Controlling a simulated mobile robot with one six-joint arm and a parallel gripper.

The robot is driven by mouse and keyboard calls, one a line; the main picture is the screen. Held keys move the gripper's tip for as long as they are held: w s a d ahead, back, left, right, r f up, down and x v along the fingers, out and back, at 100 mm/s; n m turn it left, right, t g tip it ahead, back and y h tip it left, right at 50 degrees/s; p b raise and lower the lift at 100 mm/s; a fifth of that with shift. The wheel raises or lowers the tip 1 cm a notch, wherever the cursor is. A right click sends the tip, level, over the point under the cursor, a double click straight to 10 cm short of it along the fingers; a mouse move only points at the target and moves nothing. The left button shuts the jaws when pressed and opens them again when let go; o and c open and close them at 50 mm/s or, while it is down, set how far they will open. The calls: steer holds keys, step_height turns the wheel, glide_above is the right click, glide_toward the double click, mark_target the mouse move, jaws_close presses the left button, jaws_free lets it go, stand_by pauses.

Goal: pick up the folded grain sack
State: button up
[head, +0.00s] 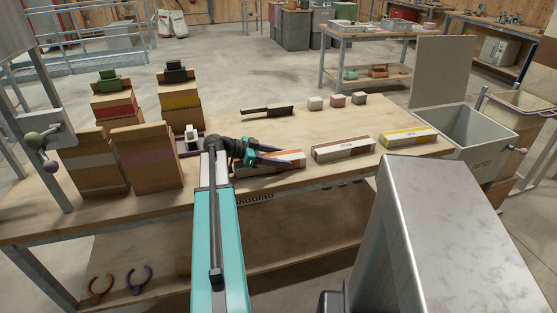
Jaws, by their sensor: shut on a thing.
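Three flat, pale folded sacks lie in a row along the front of the wooden table. The left one (270,168) has an orange-red band, the middle one (343,148) a brown band, and the right one (409,138) a yellow band. My gripper (276,156) reaches in from the left and is shut on the orange-banded sack. That sack seems to rest on the tabletop; I cannot tell whether it is lifted. My fingers hide part of its upper side.
Brown paper bags (147,157) stand on the table (225,117) at left. Behind my gripper are a dark-handled brush or scraper (267,111) and small blocks (337,101). A grey hopper (475,135) stands at right. A large metal casing (440,235) fills the front right.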

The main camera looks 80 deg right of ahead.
steer(key=shift+r, duration=1.35)
steer(key=shift+a+r+b, duration=0.2)
steer(key=shift+r+b, duration=0.05)
steer(key=shift+b, duration=0.1)
steer(key=w+a+b, duration=0.1)
steer(key=w+a, duration=0.2)
steer(key=a, duration=0.4)
steer(key=w+a+r+b, duration=0.1)
steer(key=w+a, duration=0.1)
steer(key=a, duration=0.5)
steer(key=shift+w+a+r, duration=0.25)
steer(key=shift+w+a, duration=0.05)
steer(key=shift+w, duration=0.1)
